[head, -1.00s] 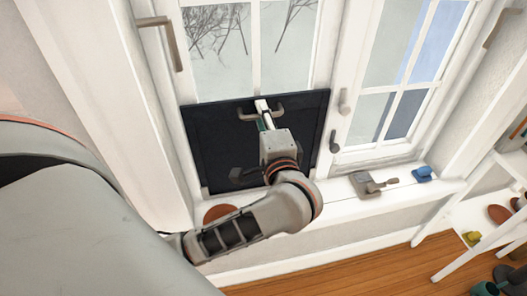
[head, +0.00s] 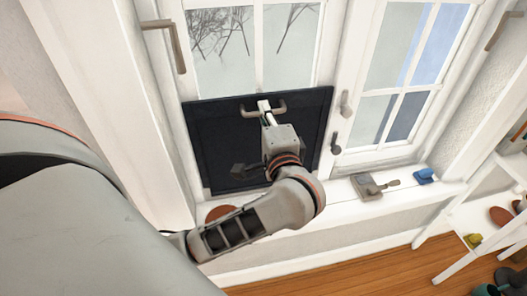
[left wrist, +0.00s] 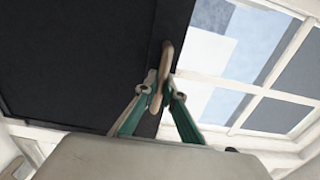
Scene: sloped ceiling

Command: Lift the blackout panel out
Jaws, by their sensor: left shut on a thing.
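The dark blackout panel (head: 215,140) covers the lower part of the left window, with bare glass above it. My left gripper (head: 265,107) is shut on this handle. In the left wrist view, the fingers of my left gripper (left wrist: 160,90) close around the handle (left wrist: 166,58), in front of the dark panel (left wrist: 75,60). A dark lower fitting (head: 240,170) on the panel is partly hidden by my arm. My right gripper is not in view.
The white sill (head: 335,196) carries a grey latch-like piece (head: 367,186), a blue object (head: 424,175) and a reddish-brown round thing (head: 220,212). Window handles (head: 345,104) stick out right of the panel. A white shelf (head: 470,220) with small objects stands at the right.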

